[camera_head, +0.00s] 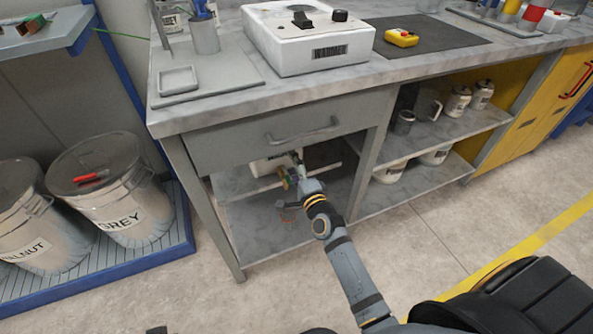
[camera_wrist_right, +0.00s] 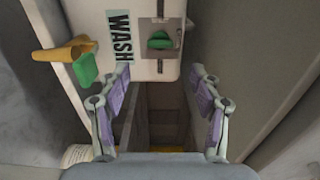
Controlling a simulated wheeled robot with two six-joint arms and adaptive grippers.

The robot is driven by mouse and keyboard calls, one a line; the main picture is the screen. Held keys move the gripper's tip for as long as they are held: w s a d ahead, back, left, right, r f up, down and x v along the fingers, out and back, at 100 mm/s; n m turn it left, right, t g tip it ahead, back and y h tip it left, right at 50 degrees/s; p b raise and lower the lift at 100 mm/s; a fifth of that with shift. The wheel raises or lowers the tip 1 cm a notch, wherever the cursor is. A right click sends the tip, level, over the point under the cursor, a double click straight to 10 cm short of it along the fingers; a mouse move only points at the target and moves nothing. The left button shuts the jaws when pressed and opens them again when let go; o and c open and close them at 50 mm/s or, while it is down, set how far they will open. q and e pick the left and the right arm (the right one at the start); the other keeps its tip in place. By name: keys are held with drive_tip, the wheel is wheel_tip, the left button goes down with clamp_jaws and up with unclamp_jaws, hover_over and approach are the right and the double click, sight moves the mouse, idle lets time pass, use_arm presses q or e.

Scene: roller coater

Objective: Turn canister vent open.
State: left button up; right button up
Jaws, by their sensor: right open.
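The white canister (camera_wrist_right: 118,65), labelled WASH, shows in the right wrist view. A green knob (camera_wrist_right: 160,41), likely its vent, sits on a grey plate on its face. A yellow spout (camera_wrist_right: 62,52) with a green handle (camera_wrist_right: 85,70) sticks out at the left. In the head view part of the canister (camera_head: 262,165) shows on the shelf under the drawer. My right gripper (camera_wrist_right: 161,85) is open, its purple-padded fingers apart, with the knob above and between their tips in the picture and nothing held. In the head view the right gripper (camera_head: 296,168) is at the canister, partly covering it. My left gripper is out of view.
The drawer front (camera_head: 285,130) with its handle is just above the right gripper. A bench leg (camera_head: 372,150) stands to its right. Paint buckets (camera_head: 118,215) stand at the left. A white device (camera_head: 305,45) sits on the bench top. The floor in front is clear.

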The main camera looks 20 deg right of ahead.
drive_tip(key=s, duration=0.3)
drive_tip(key=shift+s+d, duration=0.1)
idle(0.3)
